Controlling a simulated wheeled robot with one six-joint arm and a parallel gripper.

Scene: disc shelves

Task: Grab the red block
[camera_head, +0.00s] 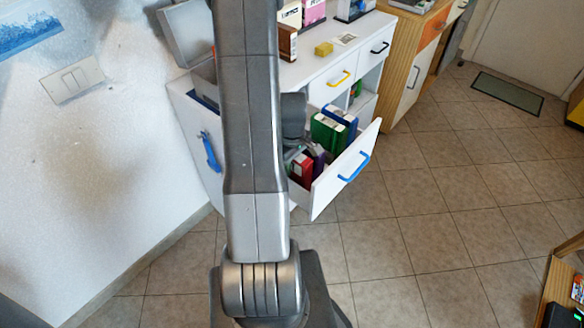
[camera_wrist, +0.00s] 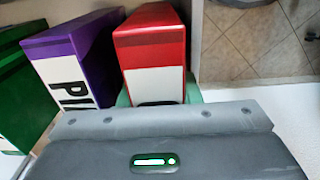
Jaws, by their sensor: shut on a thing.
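The red block (camera_head: 302,169) is a box with a white label, standing in the open drawer near its left end. In the wrist view the red block (camera_wrist: 150,50) stands right in front of my gripper (camera_wrist: 158,95). Pale green finger pads show at its left and right sides, and the jaws are shut on it. In the head view my gripper (camera_head: 297,152) is over the drawer at the red block, partly hidden by my own arm. The lower part of the block is hidden by the gripper body and the drawer front.
A purple box (camera_wrist: 80,55) stands close left of the red block, with a green box (camera_wrist: 22,85) beyond it. The open drawer (camera_head: 345,180) has a blue handle. Green and blue boxes (camera_head: 328,132) fill its far part. Tiled floor (camera_head: 440,200) is free to the right.

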